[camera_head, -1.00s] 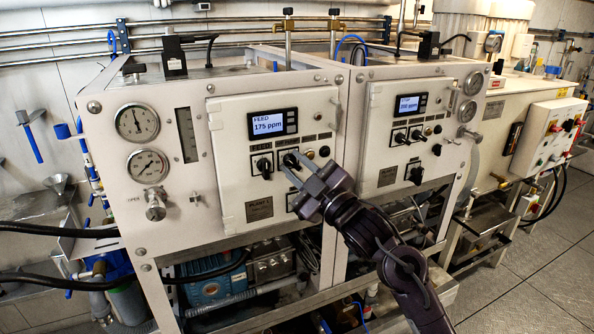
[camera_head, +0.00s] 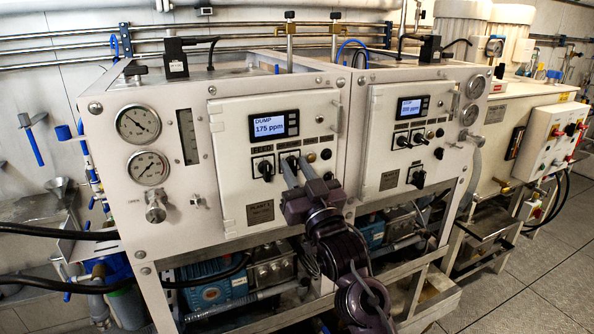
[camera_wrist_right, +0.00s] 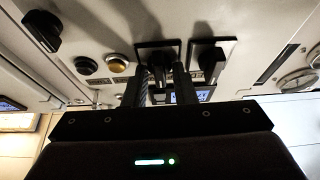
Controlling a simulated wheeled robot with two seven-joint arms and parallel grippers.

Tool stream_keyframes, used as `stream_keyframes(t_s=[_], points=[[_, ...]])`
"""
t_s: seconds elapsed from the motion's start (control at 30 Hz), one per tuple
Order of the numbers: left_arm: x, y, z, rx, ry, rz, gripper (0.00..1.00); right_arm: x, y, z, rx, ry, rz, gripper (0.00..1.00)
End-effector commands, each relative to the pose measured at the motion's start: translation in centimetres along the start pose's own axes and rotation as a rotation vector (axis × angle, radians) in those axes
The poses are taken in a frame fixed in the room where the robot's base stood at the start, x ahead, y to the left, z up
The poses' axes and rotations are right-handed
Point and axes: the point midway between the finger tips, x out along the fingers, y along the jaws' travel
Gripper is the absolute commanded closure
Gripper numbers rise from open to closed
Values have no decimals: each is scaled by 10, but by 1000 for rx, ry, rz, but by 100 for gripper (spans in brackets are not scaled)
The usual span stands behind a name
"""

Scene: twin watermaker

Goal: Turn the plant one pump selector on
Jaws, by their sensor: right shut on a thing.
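The plant one panel (camera_head: 228,170) is a white door with a lit display (camera_head: 270,125) reading DUMP, 175 ppm. Under it, the black feed selector (camera_head: 264,168) sits at the left. The pump selector to its right is mostly hidden by my right gripper (camera_head: 295,168) in the head view. In the right wrist view the two fingers (camera_wrist_right: 160,88) stand on either side of that black knob (camera_wrist_right: 160,72) and are shut on it. The feed selector (camera_wrist_right: 208,60) shows beside it, clear of the fingers. My left gripper is not in view.
The plant two panel (camera_head: 376,160), with its own display and selectors, is close at the right. Two gauges (camera_head: 138,124) and a valve knob (camera_head: 156,210) are at the left. Black hoses cross the lower left. Open floor lies at the right.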

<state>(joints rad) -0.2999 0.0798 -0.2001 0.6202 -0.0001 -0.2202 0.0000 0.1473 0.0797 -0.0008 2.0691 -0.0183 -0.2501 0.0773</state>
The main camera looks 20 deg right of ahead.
Motion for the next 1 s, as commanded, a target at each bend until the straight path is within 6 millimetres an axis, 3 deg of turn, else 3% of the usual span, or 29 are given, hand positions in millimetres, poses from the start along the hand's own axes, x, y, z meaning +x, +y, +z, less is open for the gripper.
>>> stream_keyframes(t_s=[0.57,0.6,0.63,1.0], points=[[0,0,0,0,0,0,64,0,0,1,33,-3,13,98],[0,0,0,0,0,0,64,0,0,1,33,-3,13,73],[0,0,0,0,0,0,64,0,0,1,32,-3,13,69],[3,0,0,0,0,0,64,-6,0,2,31,-2,13,67]])
